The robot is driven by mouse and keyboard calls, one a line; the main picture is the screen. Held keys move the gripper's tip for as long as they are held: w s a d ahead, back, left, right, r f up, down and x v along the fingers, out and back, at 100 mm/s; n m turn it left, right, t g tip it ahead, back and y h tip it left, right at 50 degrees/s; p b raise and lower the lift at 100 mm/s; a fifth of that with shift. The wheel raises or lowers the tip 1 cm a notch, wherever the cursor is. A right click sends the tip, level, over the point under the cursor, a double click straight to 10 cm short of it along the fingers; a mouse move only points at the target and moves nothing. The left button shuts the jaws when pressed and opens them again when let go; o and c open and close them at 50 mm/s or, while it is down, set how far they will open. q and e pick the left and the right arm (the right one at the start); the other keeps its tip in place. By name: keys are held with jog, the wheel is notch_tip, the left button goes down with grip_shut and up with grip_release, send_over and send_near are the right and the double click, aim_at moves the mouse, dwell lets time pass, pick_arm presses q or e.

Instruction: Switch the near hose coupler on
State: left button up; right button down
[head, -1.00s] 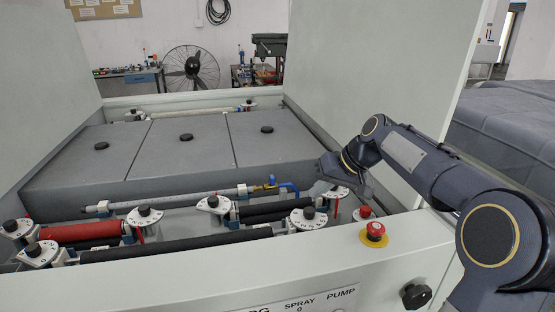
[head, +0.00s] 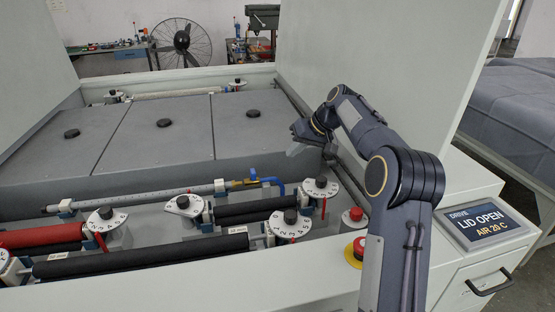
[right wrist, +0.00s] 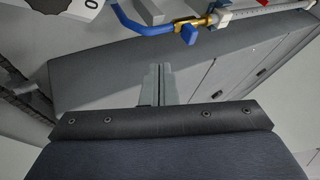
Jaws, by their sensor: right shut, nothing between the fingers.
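The near hose coupler is a brass fitting (head: 243,184) at the right end of a pale spray tube (head: 140,200), with a blue hose (head: 275,181) curving away from it. In the right wrist view the brass fitting (right wrist: 197,23) shows near the top, with small blue parts on it and the blue hose (right wrist: 145,27) to its left. Whether it is on or off I cannot tell. My right gripper (head: 296,149) is shut and empty, beyond and above the hose, apart from the coupler. In the wrist view its fingers (right wrist: 160,72) are together. My left gripper is not in view.
Grey covers (head: 150,140) lie behind the tube. Dark rollers (head: 140,256) and numbered dials (head: 290,226) stand in front. A red emergency button (head: 358,248) and a display panel (head: 485,222) are at the right. A raised lid wall (head: 390,80) stands behind my arm.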

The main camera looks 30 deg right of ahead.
aim_at(253, 171)
jog(key=w+a+f, duration=0.1)
jog(key=a+f, duration=0.1)
jog(key=w+a+f+p, duration=0.1)
jog(key=w+a+f, duration=0.3)
jog(key=f, duration=0.1)
jog(key=shift+a+f, duration=0.1)
jog(key=shift+a, duration=0.05)
jog(key=shift+w+a+f+p, duration=0.1)
jog(key=shift+w+a+p, duration=0.15)
jog(key=shift+a, duration=0.2)
jog(key=shift+w+a, duration=0.15)
jog(key=shift+a, duration=0.55)
jog(key=shift+w+a, duration=0.1)
jog(key=shift+a, duration=0.55)
